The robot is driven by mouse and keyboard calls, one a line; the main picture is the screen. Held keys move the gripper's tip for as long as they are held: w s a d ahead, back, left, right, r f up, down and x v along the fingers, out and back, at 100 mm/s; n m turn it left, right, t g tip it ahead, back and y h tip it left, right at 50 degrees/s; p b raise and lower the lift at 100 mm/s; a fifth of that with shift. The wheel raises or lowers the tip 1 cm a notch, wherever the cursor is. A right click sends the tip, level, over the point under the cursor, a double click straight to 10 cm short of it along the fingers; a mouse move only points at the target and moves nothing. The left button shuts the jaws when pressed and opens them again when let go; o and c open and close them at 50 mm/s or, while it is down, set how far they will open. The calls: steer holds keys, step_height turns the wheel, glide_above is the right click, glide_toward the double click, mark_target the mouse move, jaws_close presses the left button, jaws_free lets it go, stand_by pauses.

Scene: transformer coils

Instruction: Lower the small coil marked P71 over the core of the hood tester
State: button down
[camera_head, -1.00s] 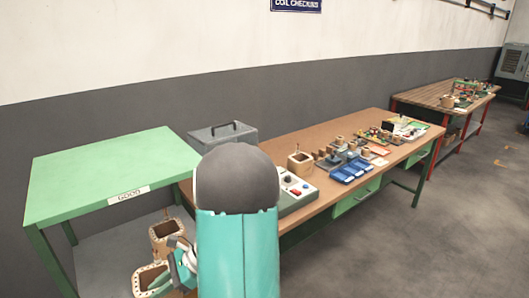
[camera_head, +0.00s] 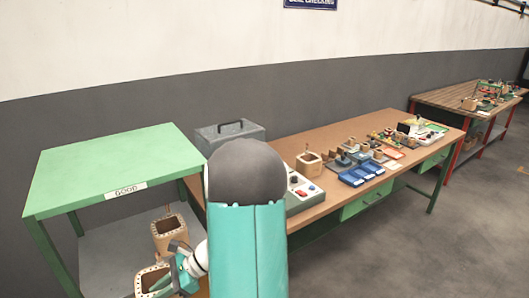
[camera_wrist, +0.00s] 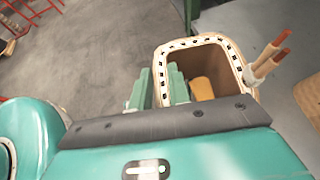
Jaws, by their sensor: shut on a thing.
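My gripper (camera_wrist: 160,88) is shut on the wall of a square, hollow coil (camera_wrist: 248,88). The coil has a pale rim with dark marks, and two leads with copper-coloured ends stick out at its right. In the head view the gripper (camera_head: 176,277) and held coil (camera_head: 143,278) are at the lower left, beside the green table. No P71 marking can be read. I cannot tell which is the hood tester; no core shows clearly.
A second square coil (camera_head: 158,228) stands on the grey lower shelf (camera_head: 95,258) under the green table marked GOOD (camera_head: 100,165). The brown bench (camera_head: 385,195) carries a small coil (camera_head: 309,164), blue trays (camera_head: 362,172) and several parts. Floor on the right is clear.

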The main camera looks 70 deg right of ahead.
steer(key=w+a+f+n, duration=0.1)
steer(key=w+a+f, duration=0.5)
steer(key=a, duration=0.4)
steer(key=w+a+f+g+y, duration=0.1)
steer(key=w+a+f, duration=0.6)
steer(key=a, duration=0.3)
steer(key=shift+w+f+n, duration=0.25)
steer(key=shift+f+n, duration=0.1)
steer(key=shift+n, duration=0.05)
steer(key=shift+s, duration=0.1)
